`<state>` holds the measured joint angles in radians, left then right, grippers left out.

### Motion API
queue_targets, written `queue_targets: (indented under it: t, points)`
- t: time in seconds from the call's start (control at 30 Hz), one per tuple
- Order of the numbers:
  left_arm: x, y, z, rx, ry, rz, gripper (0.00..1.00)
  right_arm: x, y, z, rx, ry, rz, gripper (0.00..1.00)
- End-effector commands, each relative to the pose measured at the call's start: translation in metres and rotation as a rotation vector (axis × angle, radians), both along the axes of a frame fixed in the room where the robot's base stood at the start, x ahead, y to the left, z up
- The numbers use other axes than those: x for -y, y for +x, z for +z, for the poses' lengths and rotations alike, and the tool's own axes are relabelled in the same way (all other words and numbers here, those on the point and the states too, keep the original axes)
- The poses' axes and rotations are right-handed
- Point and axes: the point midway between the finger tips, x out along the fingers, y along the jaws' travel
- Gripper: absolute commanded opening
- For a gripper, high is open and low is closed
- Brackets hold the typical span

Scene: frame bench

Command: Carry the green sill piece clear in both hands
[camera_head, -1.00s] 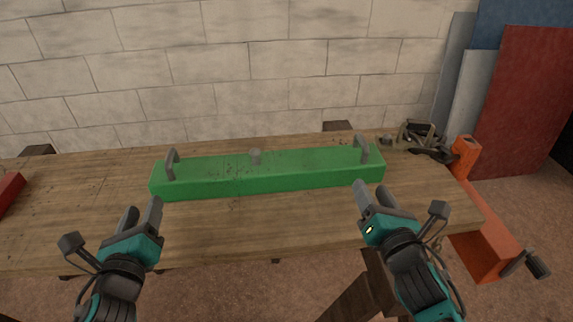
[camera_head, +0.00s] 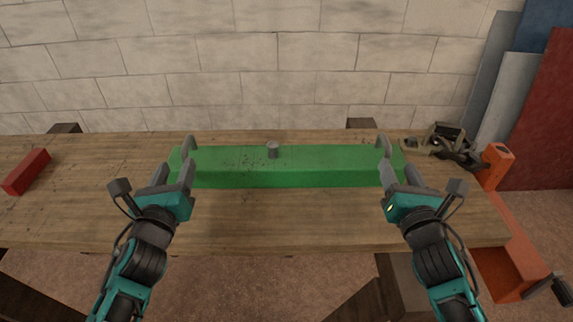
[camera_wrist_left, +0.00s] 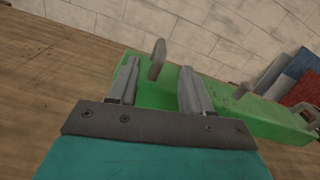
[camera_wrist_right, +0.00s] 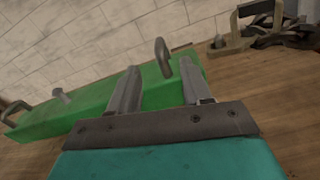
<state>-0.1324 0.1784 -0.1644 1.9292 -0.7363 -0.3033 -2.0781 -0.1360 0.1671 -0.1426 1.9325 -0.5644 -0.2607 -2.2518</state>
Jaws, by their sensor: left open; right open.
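The green sill piece (camera_head: 285,173) lies lengthwise on the wooden bench, with a grey handle near each end and a small grey knob (camera_head: 272,149) between them. My left gripper (camera_head: 172,174) is open in front of its left end. The left handle (camera_wrist_left: 157,59) stands just beyond the fingers in the left wrist view, not gripped. My right gripper (camera_head: 396,175) is open in front of its right end. The right handle (camera_wrist_right: 163,57) stands beyond and between the fingertips in the right wrist view, not gripped. The fingers partly hide both ends in the head view.
A red block (camera_head: 26,172) lies at the bench's left. A dark metal clamp-like tool (camera_head: 440,141) lies at the back right, near an orange piece (camera_head: 498,165) at the bench's right end. A block wall (camera_head: 250,70) stands behind. The bench front (camera_head: 285,225) is clear.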

Motion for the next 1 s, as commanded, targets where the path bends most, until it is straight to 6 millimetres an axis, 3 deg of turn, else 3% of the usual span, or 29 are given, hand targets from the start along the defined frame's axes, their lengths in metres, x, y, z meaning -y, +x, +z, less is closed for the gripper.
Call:
queue_targets:
  t: [0.3, 0.5, 1.0]
  points:
    - [-0.001, 0.061, 0.001, 0.001, -0.002, 0.001, 0.49, -0.002, 0.061, 0.001, 0.002, 0.002, 0.000, 0.49]
    - [-0.001, 0.086, 0.000, 0.000, -0.002, 0.001, 0.49, -0.002, 0.086, 0.001, 0.001, 0.002, -0.001, 0.49]
    - [-0.001, 0.095, 0.000, 0.000, -0.002, 0.000, 0.48, -0.003, 0.095, 0.000, 0.000, 0.002, 0.000, 0.47]
